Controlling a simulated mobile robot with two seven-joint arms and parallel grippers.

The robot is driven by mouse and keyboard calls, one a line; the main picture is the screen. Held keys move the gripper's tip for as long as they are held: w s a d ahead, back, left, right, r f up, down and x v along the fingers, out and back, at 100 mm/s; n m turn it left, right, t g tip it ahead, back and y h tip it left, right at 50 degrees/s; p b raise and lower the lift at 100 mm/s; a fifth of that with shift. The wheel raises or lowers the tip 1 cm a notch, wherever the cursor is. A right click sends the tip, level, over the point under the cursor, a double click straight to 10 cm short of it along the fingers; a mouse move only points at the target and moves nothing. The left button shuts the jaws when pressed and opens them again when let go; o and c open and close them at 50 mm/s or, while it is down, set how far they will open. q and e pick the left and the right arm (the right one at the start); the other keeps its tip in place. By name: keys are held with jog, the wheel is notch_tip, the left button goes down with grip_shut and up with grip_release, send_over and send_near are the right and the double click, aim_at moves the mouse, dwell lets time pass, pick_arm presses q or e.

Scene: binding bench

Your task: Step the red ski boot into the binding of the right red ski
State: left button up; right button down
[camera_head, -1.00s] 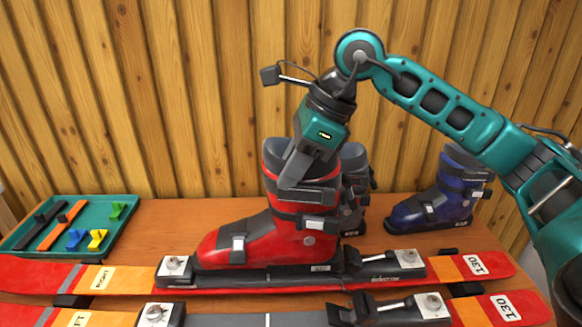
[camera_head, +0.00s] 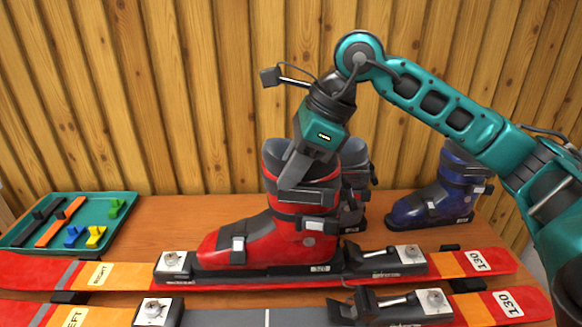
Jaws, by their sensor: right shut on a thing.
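The red ski boot (camera_head: 268,238) stands upright over the binding of the right red ski, its toe pointing left at the toe piece (camera_head: 174,262). Its heel is beside the heel piece (camera_head: 385,259); I cannot tell whether it is clipped in. The right red ski (camera_head: 128,276), labelled RIGHT, lies behind the left one. My right gripper (camera_head: 290,178) is shut on the red boot's upper cuff from above. My left gripper is not in view.
The left red ski (camera_head: 268,318) lies in front, with its own binding empty. A dark grey boot (camera_head: 354,190) stands behind the red boot, and a blue boot (camera_head: 434,198) stands to the right. A green tray (camera_head: 118,230) with small tools and clips is at the left.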

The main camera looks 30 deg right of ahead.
jog(key=shift+f+b, duration=0.65)
jog(key=shift+f, duration=0.05)
jog(key=shift+r, duration=0.1)
jog(key=c, duration=1.3)
grip_release()
jog(key=o, duration=0.4)
jog(key=shift+o, duration=0.5)
jog(key=shift+f, duration=0.2)
jog(key=o, duration=0.4)
jog(key=shift+c, duration=0.2)
jog(key=shift+r, duration=0.1)
